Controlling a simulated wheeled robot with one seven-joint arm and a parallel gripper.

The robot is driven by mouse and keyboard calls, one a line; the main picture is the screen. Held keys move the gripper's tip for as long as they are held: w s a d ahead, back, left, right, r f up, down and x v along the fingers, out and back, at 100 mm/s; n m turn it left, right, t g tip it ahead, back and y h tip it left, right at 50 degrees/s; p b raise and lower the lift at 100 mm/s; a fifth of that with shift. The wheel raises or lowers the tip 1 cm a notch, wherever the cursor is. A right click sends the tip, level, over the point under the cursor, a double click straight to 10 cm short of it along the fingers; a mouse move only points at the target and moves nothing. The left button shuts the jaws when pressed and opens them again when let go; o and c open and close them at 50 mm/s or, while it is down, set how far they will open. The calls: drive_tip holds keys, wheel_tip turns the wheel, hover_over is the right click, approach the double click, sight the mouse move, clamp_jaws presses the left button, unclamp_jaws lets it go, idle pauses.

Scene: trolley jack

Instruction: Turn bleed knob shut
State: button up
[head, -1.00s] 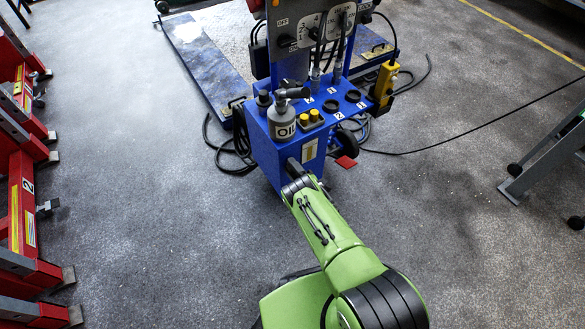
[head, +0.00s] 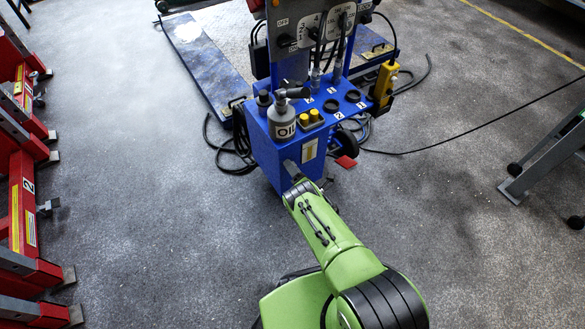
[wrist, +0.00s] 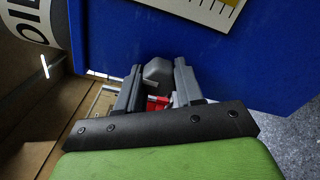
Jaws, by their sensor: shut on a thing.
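My gripper (wrist: 158,66) is in front of the blue power unit (wrist: 110,40) in the wrist view. Its two grey fingers stand on either side of a grey, faceted knob (wrist: 157,74), which looks like the bleed knob, and are shut on it. A small red part (wrist: 157,103) shows below, between the fingers. In the head view my gripper (head: 291,170) meets the lower front of the blue power unit (head: 283,152). The knob is hidden there, and its turn angle cannot be read.
Red racks (head: 28,190) line the left, and a green-grey stand (head: 545,155) is at right. Cables lie on the floor.

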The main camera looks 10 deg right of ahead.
drive_tip(key=shift+s+f+n, duration=0.1)
drive_tip(key=shift+n, duration=0.2)
idle(0.4)
drive_tip(key=o, duration=1)
drive_tip(key=shift+o, duration=0.2)
